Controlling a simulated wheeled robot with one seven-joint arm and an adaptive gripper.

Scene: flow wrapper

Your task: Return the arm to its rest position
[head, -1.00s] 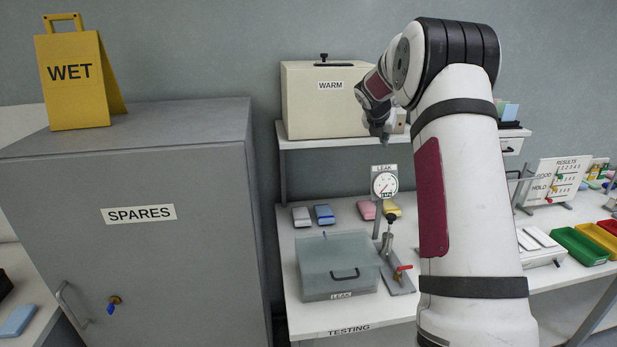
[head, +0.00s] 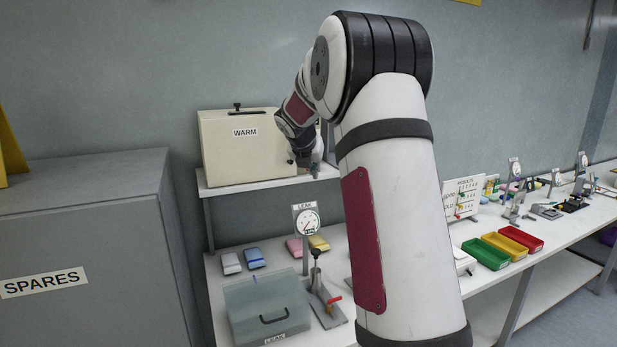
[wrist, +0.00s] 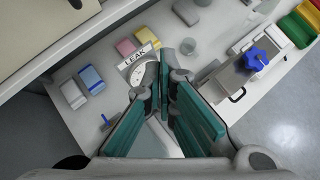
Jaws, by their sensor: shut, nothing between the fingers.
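My white arm with dark red panels stands large in the middle of the head view, bent at the top. Its forearm reaches down and away to my gripper (head: 314,170), which is small beside the right end of the WARM box (head: 240,160). In the wrist view my gripper (wrist: 166,84) shows its teal-padded fingers from above, over the testing bench (wrist: 112,98). It is shut and nothing is held. The fingers partly cover the LEAK gauge (wrist: 143,72), which stands below them in that view.
The SPARES cabinet (head: 110,230) stands at left. The bench carries the LEAK chamber (head: 262,308), the gauge (head: 307,221), and several coloured packs beneath the shelf (head: 265,182). Green (head: 478,254), yellow (head: 505,246) and red (head: 521,238) trays lie right of my arm.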

